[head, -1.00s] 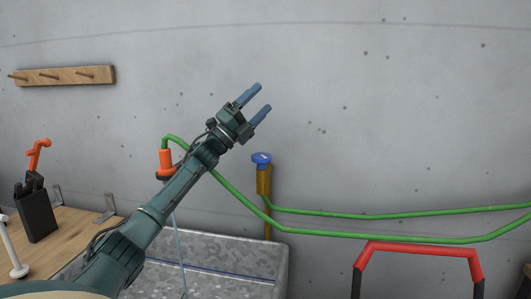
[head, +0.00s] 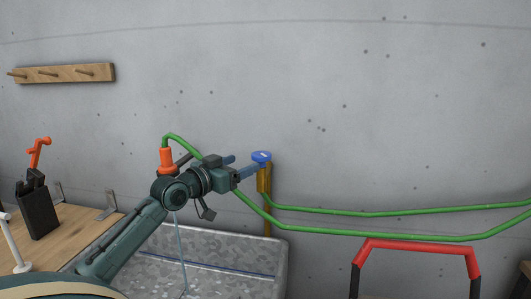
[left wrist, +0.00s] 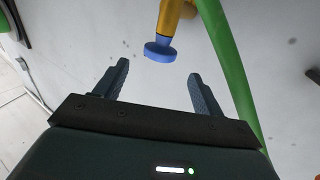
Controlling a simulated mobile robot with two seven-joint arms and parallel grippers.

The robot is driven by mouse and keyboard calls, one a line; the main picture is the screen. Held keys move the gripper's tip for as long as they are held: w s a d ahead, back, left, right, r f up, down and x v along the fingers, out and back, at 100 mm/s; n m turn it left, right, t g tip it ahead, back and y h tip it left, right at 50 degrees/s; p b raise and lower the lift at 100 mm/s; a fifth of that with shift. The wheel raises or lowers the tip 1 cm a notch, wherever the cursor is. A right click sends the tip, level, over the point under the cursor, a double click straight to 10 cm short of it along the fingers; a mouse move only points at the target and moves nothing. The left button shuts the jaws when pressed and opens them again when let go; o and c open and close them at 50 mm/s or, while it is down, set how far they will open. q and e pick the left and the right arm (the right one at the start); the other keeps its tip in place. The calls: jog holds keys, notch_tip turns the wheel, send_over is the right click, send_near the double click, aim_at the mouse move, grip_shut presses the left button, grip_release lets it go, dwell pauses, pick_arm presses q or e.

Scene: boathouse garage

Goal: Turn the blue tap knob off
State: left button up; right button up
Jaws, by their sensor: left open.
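The blue tap knob (head: 261,157) sits on top of the brass tap (head: 264,180) on the concrete wall. My left gripper (head: 242,166) is open and empty, close to the left of the knob in the head view. In the left wrist view the knob (left wrist: 160,52) shows just beyond and between the two fingertips of my left gripper (left wrist: 157,80), apart from both. The brass tap body (left wrist: 172,15) runs up from it. A thin stream of water (head: 180,245) falls from the orange nozzle (head: 166,160) into the metal trough. My right gripper is not in view.
A green hose (head: 400,213) runs along the wall from the tap and crosses close beside my left gripper. The galvanized trough (head: 225,244) is below. A red-topped frame (head: 420,248) stands right. A wooden bench (head: 75,230) with a black container (head: 38,210) is left.

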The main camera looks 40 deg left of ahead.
aim_at(266, 152)
pick_arm(q)
jog(key=w+p, duration=0.2)
jog(key=w, duration=0.7)
jog(key=shift+w+r, duration=0.1)
jog(key=shift+r, duration=0.05)
jog(key=shift+w, duration=0.8)
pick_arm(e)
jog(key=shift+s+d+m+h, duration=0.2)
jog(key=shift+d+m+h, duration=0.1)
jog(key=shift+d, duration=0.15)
pick_arm(q)
jog(key=shift+c, duration=0.3)
